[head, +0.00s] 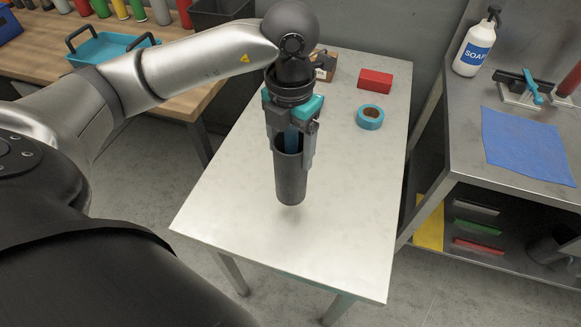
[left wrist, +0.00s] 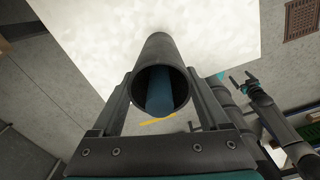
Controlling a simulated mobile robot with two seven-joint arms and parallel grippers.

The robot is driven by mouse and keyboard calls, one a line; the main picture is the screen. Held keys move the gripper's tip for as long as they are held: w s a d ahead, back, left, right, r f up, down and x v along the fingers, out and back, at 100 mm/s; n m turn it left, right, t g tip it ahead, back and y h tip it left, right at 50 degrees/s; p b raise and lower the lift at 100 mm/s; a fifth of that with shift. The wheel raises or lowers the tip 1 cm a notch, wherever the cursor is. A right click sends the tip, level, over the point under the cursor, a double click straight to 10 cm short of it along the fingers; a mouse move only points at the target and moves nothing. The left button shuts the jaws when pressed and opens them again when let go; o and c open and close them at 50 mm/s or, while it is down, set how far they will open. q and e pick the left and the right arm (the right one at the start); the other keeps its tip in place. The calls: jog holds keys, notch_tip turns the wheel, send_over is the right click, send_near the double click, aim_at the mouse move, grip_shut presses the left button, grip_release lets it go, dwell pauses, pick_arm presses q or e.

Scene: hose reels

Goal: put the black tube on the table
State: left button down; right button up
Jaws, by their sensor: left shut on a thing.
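The black tube (head: 290,182) is upright over the front middle of the pale table (head: 235,205). My left gripper (head: 292,150) is shut on its upper part, with a finger on each side. A faint shadow lies under the tube, which looks a little above the tabletop; I cannot tell the exact gap. In the left wrist view I look into the open mouth of the tube (left wrist: 158,48), and something blue (left wrist: 160,95) shows inside it. My right gripper (left wrist: 241,79) shows small at the right of that view, its fingers apart and empty.
A red box (head: 375,80), a blue tape roll (head: 370,117) and a brown box (head: 324,64) are at the table's back. The table's front and right are clear. A grey bench with a soap bottle (head: 475,45) and blue cloth (head: 528,145) stands right.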

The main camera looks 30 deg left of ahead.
aim_at(290, 179)
pick_arm(q)
jog(key=shift+f, duration=0.65)
jog(key=shift+f+b, duration=0.3)
jog(key=shift+f, duration=1.8)
jog(key=shift+f, duration=0.15)
grip_release()
